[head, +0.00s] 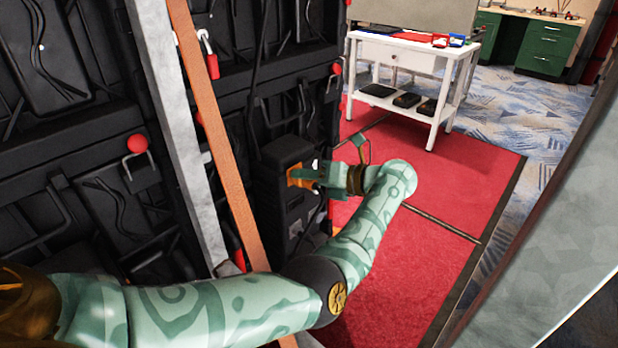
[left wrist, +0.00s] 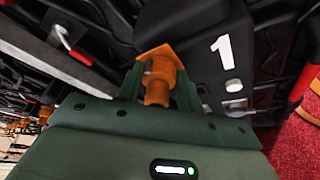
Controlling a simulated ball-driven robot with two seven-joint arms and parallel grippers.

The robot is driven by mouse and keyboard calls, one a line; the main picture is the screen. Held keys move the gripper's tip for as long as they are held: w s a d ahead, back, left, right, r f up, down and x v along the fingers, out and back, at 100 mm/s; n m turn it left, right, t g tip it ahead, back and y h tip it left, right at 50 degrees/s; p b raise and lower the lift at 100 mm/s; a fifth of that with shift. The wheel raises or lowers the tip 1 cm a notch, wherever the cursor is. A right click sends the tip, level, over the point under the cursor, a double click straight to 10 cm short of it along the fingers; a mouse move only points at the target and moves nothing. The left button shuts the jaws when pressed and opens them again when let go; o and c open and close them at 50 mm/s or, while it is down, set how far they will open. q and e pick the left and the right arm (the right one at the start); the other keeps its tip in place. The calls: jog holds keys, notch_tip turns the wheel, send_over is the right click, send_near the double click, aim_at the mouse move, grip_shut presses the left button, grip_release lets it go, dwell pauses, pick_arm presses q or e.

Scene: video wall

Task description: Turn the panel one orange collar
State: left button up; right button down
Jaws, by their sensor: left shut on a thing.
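The orange collar (left wrist: 160,78) sits on a black box marked with a white "1" (left wrist: 222,47) in the left wrist view. In the head view the collar (head: 297,177) shows as an orange patch at the front of the black box (head: 285,155) on the panel. My left gripper (left wrist: 158,90) is shut on the collar, with one green finger on each side of it. It also shows in the head view (head: 312,174), reaching the box from the right. The fingers hide part of the collar. My right gripper is not in view.
The black panel back (head: 60,180) carries cables, handles and red knobs (head: 138,143). A grey upright (head: 178,130) and a brown strip (head: 215,130) stand left of the box. A white table (head: 400,55) stands behind on red carpet (head: 430,200), which has clear floor.

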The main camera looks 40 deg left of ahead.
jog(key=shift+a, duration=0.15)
pick_arm(q)
jog(key=o, duration=1)
jog(key=shift+d, duration=0.1)
jog(key=b+v, duration=0.4)
jog(key=v, duration=1.2)
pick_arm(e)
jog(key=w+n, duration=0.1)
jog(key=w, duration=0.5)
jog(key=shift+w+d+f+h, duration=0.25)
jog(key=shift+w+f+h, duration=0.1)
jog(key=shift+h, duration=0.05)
